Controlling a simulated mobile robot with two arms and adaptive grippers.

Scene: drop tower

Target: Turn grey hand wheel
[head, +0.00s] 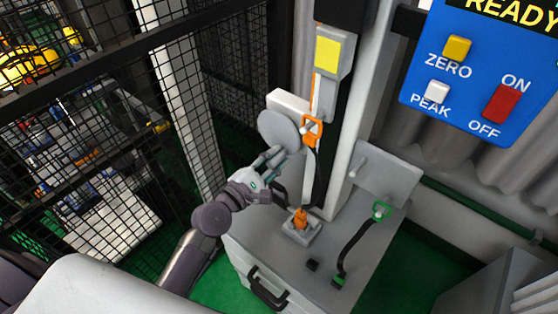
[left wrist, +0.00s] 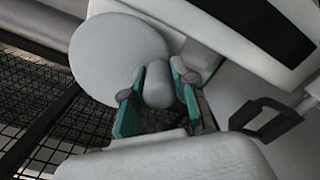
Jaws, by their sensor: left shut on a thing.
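The grey hand wheel (head: 277,131) is a round light-grey disc on a white box at the side of the white tower. It fills the upper left of the left wrist view (left wrist: 115,52). Its short rounded handle (left wrist: 158,85) stands out from the disc's lower right. My left gripper (head: 268,160) reaches up to the wheel from the lower left. In the left wrist view its teal-padded fingers (left wrist: 160,98) are on both sides of the handle, shut on it. In the head view the fingers hide the handle. My right gripper is in neither view.
An orange carabiner-like hook (head: 312,131) hangs close right of the wheel. The grey bench (head: 335,220) below carries an orange piece in a small holder (head: 301,224) and a black strap with green hook (head: 361,240). A black mesh fence (head: 100,110) stands left. A blue control panel (head: 480,75) is upper right.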

